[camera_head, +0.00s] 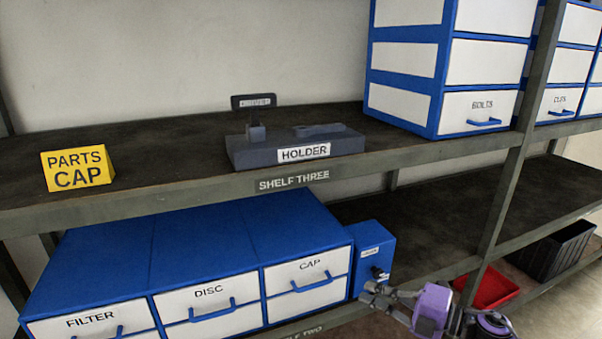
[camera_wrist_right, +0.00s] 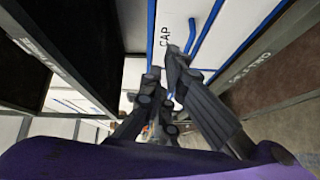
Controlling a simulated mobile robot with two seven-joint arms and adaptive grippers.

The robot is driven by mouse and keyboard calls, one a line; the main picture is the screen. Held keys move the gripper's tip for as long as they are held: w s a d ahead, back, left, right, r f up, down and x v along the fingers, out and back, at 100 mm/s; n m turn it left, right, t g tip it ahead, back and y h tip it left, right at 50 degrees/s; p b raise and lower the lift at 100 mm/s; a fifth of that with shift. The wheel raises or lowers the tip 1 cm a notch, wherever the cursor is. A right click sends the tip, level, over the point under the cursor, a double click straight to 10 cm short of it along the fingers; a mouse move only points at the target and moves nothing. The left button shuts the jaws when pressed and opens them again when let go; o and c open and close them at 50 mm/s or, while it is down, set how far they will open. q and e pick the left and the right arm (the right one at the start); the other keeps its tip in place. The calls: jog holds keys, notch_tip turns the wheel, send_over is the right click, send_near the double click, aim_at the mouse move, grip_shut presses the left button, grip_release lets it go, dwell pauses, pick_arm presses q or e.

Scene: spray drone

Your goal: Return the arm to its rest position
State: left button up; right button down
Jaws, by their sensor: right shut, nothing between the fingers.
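My right gripper (camera_head: 368,294) is at the lower middle of the head view, in front of the lower shelf and just right of the CAP drawer (camera_head: 308,284). It is shut and empty. In the right wrist view my gripper's fingers (camera_wrist_right: 168,75) show close together, with the white CAP drawer front (camera_wrist_right: 190,25) beyond them. I cannot tell whether the fingers touch anything. The purple part of my right arm (camera_head: 432,307) comes in from the lower right. My left gripper is not in view.
On the upper shelf stand a dark HOLDER block (camera_head: 300,151) and a yellow PARTS CAP sign (camera_head: 78,168). A small blue box (camera_head: 374,250) stands behind my right gripper. A shelf post (camera_head: 510,165), a red bin (camera_head: 490,287) and a black crate (camera_head: 553,250) are to the right.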

jog(key=s+d+f+m+t+h, duration=0.25)
jog(key=s+f+m+h, duration=0.95)
jog(key=s+f+m, duration=0.7)
jog(key=s+f+m+g+h, duration=0.1)
jog(key=s+f+m+g, duration=0.25)
jog(key=s, duration=1.15)
jog(key=s+f+m+g+h, duration=0.15)
jog(key=s+f+m, duration=0.3)
jog(key=s, duration=1.15)
pick_arm(q)
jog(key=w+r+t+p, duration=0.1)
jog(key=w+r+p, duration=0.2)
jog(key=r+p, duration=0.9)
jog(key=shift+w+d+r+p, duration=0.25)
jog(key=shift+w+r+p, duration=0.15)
jog(key=shift+p, duration=0.2)
pick_arm(e)
jog(key=w+r, duration=0.3)
jog(key=r, duration=0.3)
jog(key=w+a+r+t, duration=0.1)
jog(key=w+r, duration=0.2)
jog(key=r, duration=0.4)
jog(key=shift+a+y, duration=0.2)
jog(key=shift+y, duration=0.15)
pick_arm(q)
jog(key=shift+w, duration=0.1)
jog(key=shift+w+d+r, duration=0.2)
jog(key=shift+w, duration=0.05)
